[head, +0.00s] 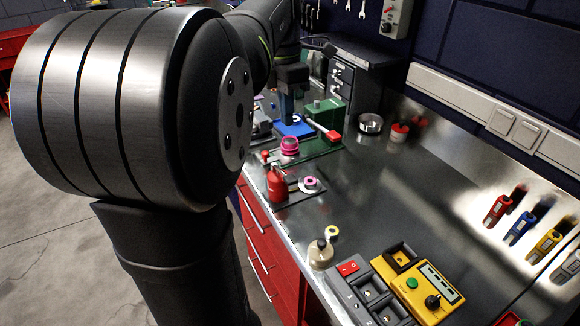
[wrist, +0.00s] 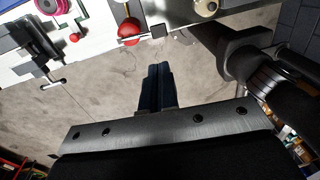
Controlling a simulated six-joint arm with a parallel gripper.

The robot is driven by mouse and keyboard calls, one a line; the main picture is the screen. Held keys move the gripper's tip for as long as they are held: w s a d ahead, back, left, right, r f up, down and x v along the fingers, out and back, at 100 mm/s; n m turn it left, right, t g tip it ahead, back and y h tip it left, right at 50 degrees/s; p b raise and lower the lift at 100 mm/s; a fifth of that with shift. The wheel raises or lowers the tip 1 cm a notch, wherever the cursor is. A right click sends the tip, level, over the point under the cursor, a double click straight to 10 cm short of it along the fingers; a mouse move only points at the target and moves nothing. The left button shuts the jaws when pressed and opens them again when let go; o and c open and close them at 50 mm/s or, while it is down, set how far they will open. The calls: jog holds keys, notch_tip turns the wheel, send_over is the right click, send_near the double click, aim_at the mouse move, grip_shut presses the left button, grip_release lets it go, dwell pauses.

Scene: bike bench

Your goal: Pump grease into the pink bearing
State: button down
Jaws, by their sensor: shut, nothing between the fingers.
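A bright pink ringed part (head: 290,145) stands near the bench's front edge in the head view; part of it shows at the top left of the wrist view (wrist: 45,6). A pale ring with a pinkish inside (head: 311,184) lies closer to the camera. I cannot tell which is the pink bearing. A red bottle-shaped pump (head: 277,185) stands beside the pale ring; its red top seems to show in the wrist view (wrist: 130,31). My gripper (head: 287,114) is shut and empty. Its fingers (wrist: 157,70) appear over the floor in the wrist view, apart from these parts.
A blue block (head: 297,129) and a green stand with a red-ended lever (head: 325,130) are behind the pink part. A beige can (head: 320,255), grey switch box (head: 352,270) and yellow control box (head: 425,285) stand nearer. The bench middle (head: 385,185) is clear.

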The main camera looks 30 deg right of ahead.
aim_at(291, 178)
jog(key=shift+f, duration=0.15)
jog(key=f, duration=0.4)
jog(key=s+f, duration=0.1)
jog(key=f, duration=0.8)
jog(key=shift+s+f, duration=0.25)
jog(key=shift+f, duration=0.1)
